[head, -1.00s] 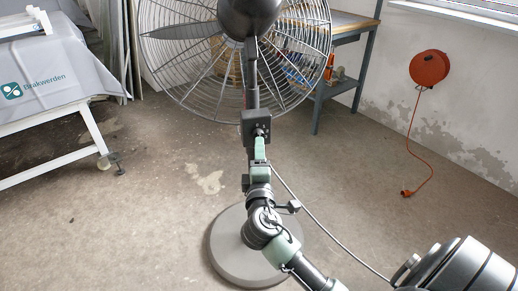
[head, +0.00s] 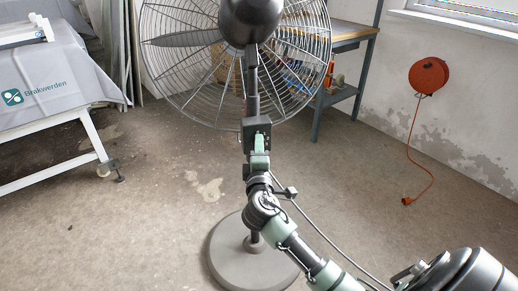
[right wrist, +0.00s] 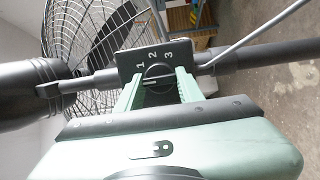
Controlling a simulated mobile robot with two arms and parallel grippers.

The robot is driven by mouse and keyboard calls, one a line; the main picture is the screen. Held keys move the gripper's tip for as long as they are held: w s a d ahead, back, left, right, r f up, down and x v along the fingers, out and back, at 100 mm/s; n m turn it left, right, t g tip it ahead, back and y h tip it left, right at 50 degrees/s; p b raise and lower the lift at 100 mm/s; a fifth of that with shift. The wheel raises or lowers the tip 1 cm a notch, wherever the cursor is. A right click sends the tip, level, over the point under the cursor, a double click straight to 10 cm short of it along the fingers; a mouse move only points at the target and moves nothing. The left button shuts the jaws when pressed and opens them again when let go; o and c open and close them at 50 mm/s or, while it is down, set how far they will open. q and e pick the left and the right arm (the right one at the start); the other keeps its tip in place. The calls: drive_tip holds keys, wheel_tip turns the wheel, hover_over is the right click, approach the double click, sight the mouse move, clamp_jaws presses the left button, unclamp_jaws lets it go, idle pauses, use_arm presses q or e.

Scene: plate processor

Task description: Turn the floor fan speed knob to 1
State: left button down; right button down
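The floor fan (head: 255,80) stands in the middle of the head view. Its dark control box (head: 257,127) sits on the pole below the motor. In the right wrist view the box's panel (right wrist: 129,51) shows the marks 1, 2 and 3 around a round dark knob (right wrist: 158,77). A raised bar on the knob lies roughly level in that picture, not lined up with the 1. My right gripper (head: 259,147) is at the box. Its green fingers (right wrist: 159,86) are apart, one on each side of the knob; whether they touch it I cannot tell. My left gripper is out of view.
The fan's round base (head: 250,268) rests on the concrete floor. A cloth-covered table (head: 55,85) stands left, and a workbench (head: 345,38) stands behind the fan. An orange cable reel (head: 429,75) hangs on the right wall. The floor between is mostly clear.

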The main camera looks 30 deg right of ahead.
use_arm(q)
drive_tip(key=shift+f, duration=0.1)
use_arm(e)
drive_tip(key=shift+m, duration=0.3)
use_arm(q)
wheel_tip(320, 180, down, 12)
drive_tip(key=p, duration=0.3)
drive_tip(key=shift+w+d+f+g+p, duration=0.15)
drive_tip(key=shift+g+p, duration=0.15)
use_arm(e)
drive_tip(key=shift+r+m+g+y, duration=0.15)
drive_tip(key=shift+m+y, duration=0.25)
drive_tip(key=shift+m, duration=1.25)
drive_tip(key=shift+f+m+g+y, duration=0.1)
drive_tip(key=shift+m+g+y, duration=0.25)
drive_tip(key=shift+m, duration=1.3)
drive_tip(key=c, duration=0.9)
unclamp_jaws()
drive_tip(key=shift+r, duration=0.1)
